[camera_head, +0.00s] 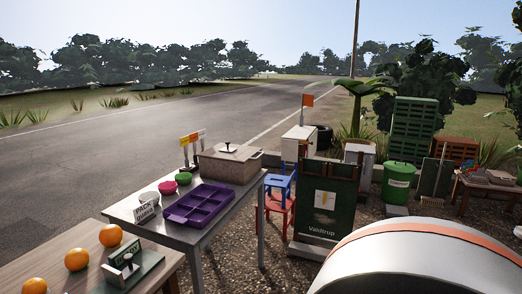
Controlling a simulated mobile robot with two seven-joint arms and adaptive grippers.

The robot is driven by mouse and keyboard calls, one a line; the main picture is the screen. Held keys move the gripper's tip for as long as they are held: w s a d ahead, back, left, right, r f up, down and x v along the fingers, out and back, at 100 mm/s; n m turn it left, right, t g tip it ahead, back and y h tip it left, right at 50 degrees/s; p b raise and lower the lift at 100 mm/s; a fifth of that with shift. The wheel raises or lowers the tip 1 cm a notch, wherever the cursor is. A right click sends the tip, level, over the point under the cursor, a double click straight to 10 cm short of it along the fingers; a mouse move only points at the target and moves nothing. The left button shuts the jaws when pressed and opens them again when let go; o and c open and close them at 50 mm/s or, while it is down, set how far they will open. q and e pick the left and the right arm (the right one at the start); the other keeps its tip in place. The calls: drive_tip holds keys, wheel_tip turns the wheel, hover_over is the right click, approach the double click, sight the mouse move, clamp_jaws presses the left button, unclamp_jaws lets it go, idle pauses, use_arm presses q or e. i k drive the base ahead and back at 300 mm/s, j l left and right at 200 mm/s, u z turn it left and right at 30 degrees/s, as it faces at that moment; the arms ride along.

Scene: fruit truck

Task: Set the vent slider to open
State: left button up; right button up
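I cannot make out a vent slider for certain in the head view. A beige lidded box (230,165) with a small dark handle (227,147) on top stands at the far end of the grey table; whether this handle is a slider is too small to tell. A white cabinet (298,146) with an orange flag stands farther back, and no slider is clear on it. Neither of my grippers is in view.
The grey table (190,242) also bears a purple compartment tray (198,204) and several small bowls. Oranges (77,259) and a dark device (125,262) sit on the wooden table. A green Valdtrup board (326,200) stands right of blue and red stools.

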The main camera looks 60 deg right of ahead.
sight(226, 149)
drive_tip(key=z, duration=1.6)
drive_tip(key=i+l, duration=0.35)
drive_tip(key=i, duration=0.15)
drive_tip(key=i+l+z, duration=0.1)
drive_tip(key=i+l, duration=0.25)
drive_tip(key=i, duration=0.15)
drive_tip(key=i+l, duration=0.3)
drive_tip(key=i, duration=0.25)
drive_tip(key=l+z, duration=0.05)
